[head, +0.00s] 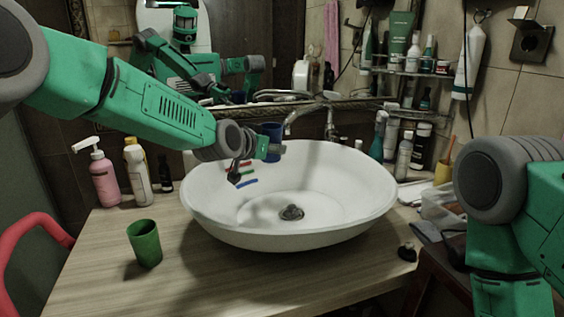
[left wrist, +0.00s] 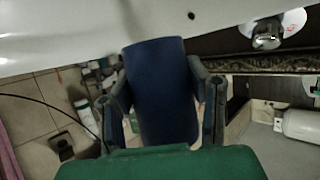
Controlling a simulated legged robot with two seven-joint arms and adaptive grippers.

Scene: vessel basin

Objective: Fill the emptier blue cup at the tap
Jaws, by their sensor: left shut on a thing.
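My left gripper (head: 268,152) is over the back left of the white basin (head: 215,215), shut on a blue cup (head: 271,130). The left wrist view shows the blue cup (left wrist: 160,90) between both fingers of the left gripper (left wrist: 163,100). The cup looks roughly upright, and its inside is hidden. The metal tap (head: 303,109) stands behind the basin, its spout end close to the right of the cup; no water stream is visible. I see no second blue cup. My right arm shows at the right edge, but its gripper is out of view.
A green cup (head: 145,243) stands on the wooden counter (head: 205,275) left of the basin. A pink soap bottle (head: 104,178) and a white bottle (head: 137,172) stand behind it. Several bottles crowd the right back. A drain (head: 291,212) is in the basin. The front counter is clear.

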